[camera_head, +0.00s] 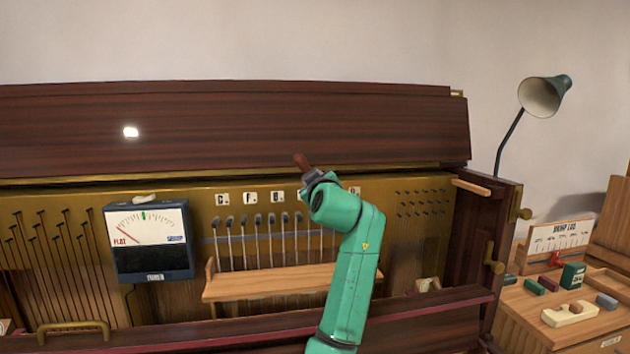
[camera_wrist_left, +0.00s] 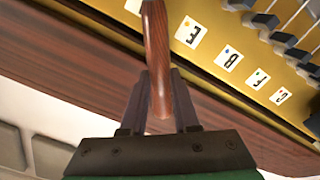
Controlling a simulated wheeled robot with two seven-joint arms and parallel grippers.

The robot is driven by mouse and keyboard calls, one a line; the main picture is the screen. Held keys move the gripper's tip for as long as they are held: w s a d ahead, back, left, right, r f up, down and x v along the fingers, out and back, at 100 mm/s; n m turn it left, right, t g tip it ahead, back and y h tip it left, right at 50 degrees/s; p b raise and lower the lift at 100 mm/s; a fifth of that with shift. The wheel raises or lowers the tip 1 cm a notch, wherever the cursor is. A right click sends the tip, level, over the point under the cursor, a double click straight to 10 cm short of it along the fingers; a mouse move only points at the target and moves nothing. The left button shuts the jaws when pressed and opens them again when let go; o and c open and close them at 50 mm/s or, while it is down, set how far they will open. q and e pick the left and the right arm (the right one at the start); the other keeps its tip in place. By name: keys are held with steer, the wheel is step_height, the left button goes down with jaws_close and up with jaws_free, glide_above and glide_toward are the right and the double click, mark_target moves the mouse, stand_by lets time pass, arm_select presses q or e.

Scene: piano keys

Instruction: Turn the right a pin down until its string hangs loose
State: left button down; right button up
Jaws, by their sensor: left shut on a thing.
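My left gripper (camera_head: 314,179) is shut on a red-brown wooden handle (camera_head: 301,161), in front of the upper pin panel. In the left wrist view the handle (camera_wrist_left: 158,50) stands between the jaws (camera_wrist_left: 159,98); its far end is out of frame. A row of dark pins (camera_head: 258,220) with pale strings runs below labels that include G (camera_head: 222,199), F (camera_head: 249,198) and B (camera_head: 276,198). My gripper and arm cover part of the row; I cannot make out an A label or its pins. My right gripper is not in view.
A meter (camera_head: 150,240) marked FLAT hangs left of the row, its needle at the left. A wooden shelf (camera_head: 260,285) lies below the strings. A dark wooden lid (camera_head: 230,120) stands behind. At the right are a lamp (camera_head: 545,97) and a bench (camera_head: 545,320) with small blocks.

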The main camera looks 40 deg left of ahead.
arm_select(q)
steer(key=shift+s+a+f, duration=0.1)
steer(key=shift+s+a+f+n+b, duration=0.2)
steer(key=shift+s+f+n+b, duration=0.1)
steer(key=shift+n+b, duration=0.3)
stand_by(0.4)
steer(key=shift+s+a+f+b, duration=0.1)
steer(key=shift+s+f+b, duration=0.1)
steer(key=shift+b, duration=0.2)
steer(key=c, duration=0.7)
jaws_free()
steer(key=shift+r, duration=0.1)
steer(key=o, duration=0.3)
steer(key=shift+a, duration=0.15)
